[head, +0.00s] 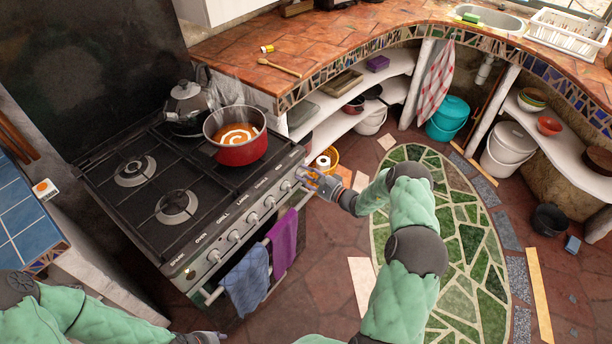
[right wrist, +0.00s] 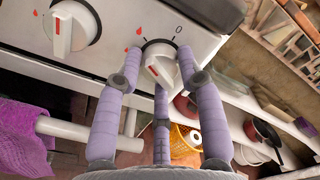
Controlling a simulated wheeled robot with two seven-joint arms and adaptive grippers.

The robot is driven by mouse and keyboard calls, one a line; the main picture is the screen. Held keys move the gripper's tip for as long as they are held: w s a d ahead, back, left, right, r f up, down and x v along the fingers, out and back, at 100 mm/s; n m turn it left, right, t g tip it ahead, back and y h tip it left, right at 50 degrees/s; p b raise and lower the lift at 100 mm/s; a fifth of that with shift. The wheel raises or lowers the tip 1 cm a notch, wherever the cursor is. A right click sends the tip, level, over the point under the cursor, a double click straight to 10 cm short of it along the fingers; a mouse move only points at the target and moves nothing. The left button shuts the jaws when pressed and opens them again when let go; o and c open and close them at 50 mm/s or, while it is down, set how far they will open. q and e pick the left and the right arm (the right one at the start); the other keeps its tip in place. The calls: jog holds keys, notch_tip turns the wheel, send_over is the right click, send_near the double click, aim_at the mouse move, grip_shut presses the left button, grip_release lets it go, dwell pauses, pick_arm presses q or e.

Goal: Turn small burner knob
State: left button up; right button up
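The stove's front panel carries a row of white knobs. My right gripper (head: 312,180) is at the rightmost knob (head: 302,172). In the right wrist view, two fingers of my right gripper (right wrist: 159,55) stand on either side of that knob (right wrist: 163,68), with the third finger below. The fingertips close in on its rim; exact contact is hard to see. Its grip bar is tilted, with a red mark, while the neighbouring knob (right wrist: 70,30) has its bar nearly upright. A 0 and red flame marks surround the knob. My left gripper (head: 200,338) shows only partly at the bottom edge.
A red pot (head: 238,150) of orange soup and a dark kettle (head: 188,105) stand on the stove (head: 135,200). Blue (head: 247,278) and purple (head: 283,243) towels hang on the oven rail below the knobs. Shelves (head: 340,115) stand right of the stove. The mosaic floor is open.

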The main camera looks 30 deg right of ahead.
jog(key=shift+o, duration=1)
jog(key=shift+s, duration=0.1)
jog(key=v, duration=1.1)
jog(key=shift+s+d, duration=0.15)
jog(key=shift+s, duration=0.2)
jog(key=shift+f, duration=0.1)
pick_arm(q)
grip_shut()
